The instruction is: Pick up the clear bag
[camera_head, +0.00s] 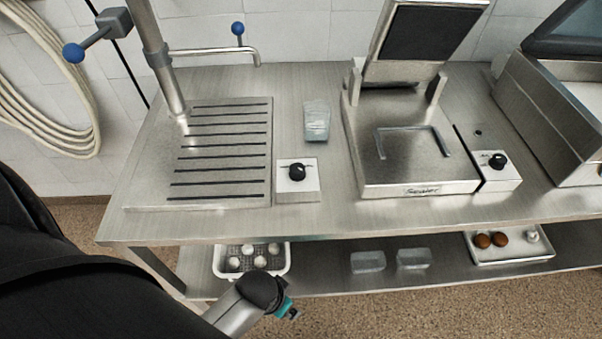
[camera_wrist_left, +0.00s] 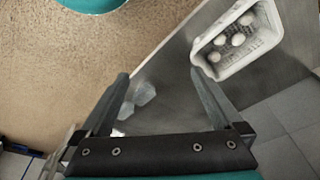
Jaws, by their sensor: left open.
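A small clear, bag-like item (camera_head: 317,121) lies on the steel tabletop between the slotted drain board and the press-like machine. Two more clear items, (camera_head: 368,262) and (camera_head: 413,259), lie on the lower shelf; I cannot tell whether these are bags or boxes. Clear shapes (camera_wrist_left: 144,93) also show beyond my fingers in the left wrist view. My left gripper (camera_head: 287,309) is in front of the lower shelf, below the white basket. In the left wrist view the left gripper (camera_wrist_left: 158,76) is open with nothing between its fingers. My right gripper is not in view.
A white perforated basket (camera_head: 220,262) with several round white items stands on the lower shelf; it shows in the left wrist view (camera_wrist_left: 222,68). A tray (camera_head: 515,258) with round brown items and a pale one is at the shelf's right. The tabletop edge (camera_head: 330,236) overhangs the shelf.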

